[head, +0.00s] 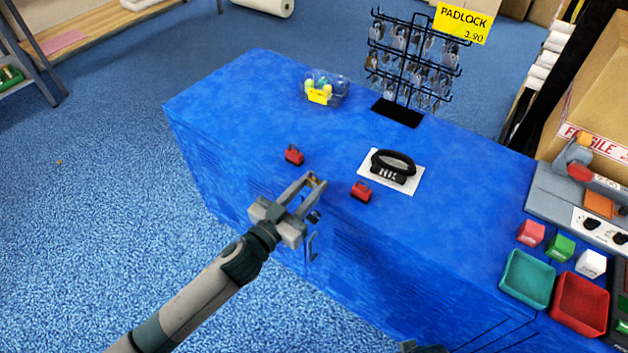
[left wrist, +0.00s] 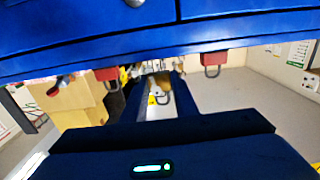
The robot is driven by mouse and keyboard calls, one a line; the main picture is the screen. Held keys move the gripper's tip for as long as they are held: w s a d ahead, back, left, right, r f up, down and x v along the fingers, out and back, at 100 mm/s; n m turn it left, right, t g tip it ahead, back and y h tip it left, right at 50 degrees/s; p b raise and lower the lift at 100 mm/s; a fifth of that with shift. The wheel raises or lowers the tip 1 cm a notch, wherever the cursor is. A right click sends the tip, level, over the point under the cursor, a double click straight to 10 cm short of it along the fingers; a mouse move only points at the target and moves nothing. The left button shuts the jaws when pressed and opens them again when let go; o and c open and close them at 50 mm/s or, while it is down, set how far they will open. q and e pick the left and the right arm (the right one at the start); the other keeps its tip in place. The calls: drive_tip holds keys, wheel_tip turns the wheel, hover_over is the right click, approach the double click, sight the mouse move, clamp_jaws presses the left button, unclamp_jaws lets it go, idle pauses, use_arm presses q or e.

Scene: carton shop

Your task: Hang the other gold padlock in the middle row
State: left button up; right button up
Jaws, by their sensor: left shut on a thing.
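A black wire rack (head: 404,68) stands at the back of the blue counter, with rows of hooks carrying several small, mostly grey locks. A brownish-gold lock (head: 372,62) seems to hang at the left of its middle row; it is too small to be sure. My left gripper (head: 314,182) is above the counter's front edge, well in front of the rack. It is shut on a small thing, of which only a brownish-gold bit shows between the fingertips. It looks like a padlock, mostly hidden. In the left wrist view the fingertips (left wrist: 160,66) are small and blurred.
Two red padlocks (head: 294,155) (head: 361,191) stand near the gripper. A clear tub (head: 322,90) stands back left. Trays (head: 527,279) and small boxes (head: 561,247) fill the right end.

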use_arm(q)
drive_tip(key=shift+p+v, duration=0.35)
drive_tip(key=shift+v, duration=1.5)
use_arm(e)
drive_tip(key=shift+r, duration=0.4)
use_arm(q)
drive_tip(key=shift+r, duration=0.1)
use_arm(e)
wheel_tip(320, 180, down, 16)
drive_tip(key=s+d, duration=0.1)
drive_tip(key=s, duration=0.1)
drive_tip(key=shift+s+r, duration=0.25)
drive_tip(key=shift+s, duration=0.05)
drive_tip(key=c, duration=0.4)
use_arm(q)
drive_tip(key=a+r+n+t+y, duration=0.3)
drive_tip(key=a+r+n+y, duration=0.4)
drive_tip(key=a+r+y, duration=0.3)
drive_tip(key=a+r, duration=0.4)
drive_tip(key=a, duration=0.3)
drive_tip(key=shift+s+a+r+y, duration=0.15)
drive_tip(key=shift+a+r+y, duration=0.05)
drive_tip(key=shift+a+y, duration=0.1)
